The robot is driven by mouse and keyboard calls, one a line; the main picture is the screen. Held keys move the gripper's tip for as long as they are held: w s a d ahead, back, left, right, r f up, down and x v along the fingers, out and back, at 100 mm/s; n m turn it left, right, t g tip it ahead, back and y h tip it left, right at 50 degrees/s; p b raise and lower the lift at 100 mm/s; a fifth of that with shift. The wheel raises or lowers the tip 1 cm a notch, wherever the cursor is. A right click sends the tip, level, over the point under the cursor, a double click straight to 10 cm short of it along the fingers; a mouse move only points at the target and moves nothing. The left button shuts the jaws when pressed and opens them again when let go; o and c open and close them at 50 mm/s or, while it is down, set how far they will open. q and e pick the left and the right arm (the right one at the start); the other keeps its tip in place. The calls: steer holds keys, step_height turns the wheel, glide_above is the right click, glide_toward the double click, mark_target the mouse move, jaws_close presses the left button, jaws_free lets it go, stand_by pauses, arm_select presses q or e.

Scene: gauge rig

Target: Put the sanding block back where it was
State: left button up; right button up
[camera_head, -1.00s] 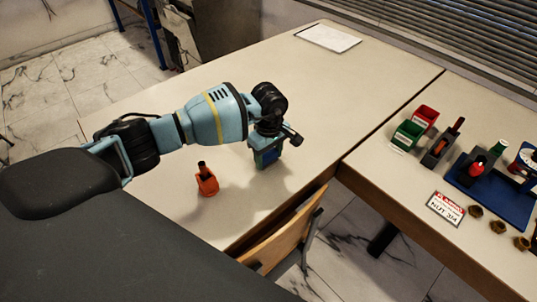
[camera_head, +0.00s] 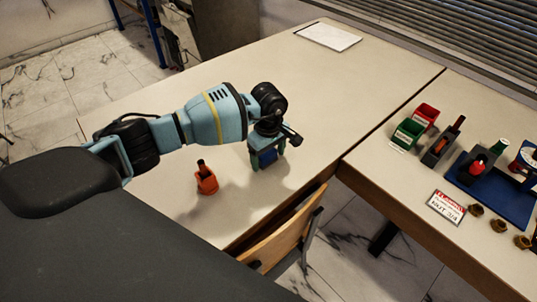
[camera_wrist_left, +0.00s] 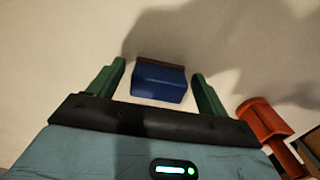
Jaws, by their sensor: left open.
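The sanding block, a blue block with a brown strip along one edge (camera_wrist_left: 159,83), sits on the pale table between my left gripper's fingers. In the head view the block (camera_head: 267,158) is partly hidden by the gripper. My left gripper (camera_head: 267,153) points down over it near the table's front right part. In the left wrist view its green fingers (camera_wrist_left: 158,72) are open, one on each side of the block, with visible gaps. My right gripper is not in view.
A second table (camera_head: 405,195) on the right carries bins and a blue board (camera_head: 497,196). A wooden chair (camera_head: 285,235) is at the front. The table's back is mostly clear.

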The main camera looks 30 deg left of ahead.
mark_target(270, 155)
arm_select(q)
steer(key=r, duration=0.8)
steer(key=shift+d, duration=0.3)
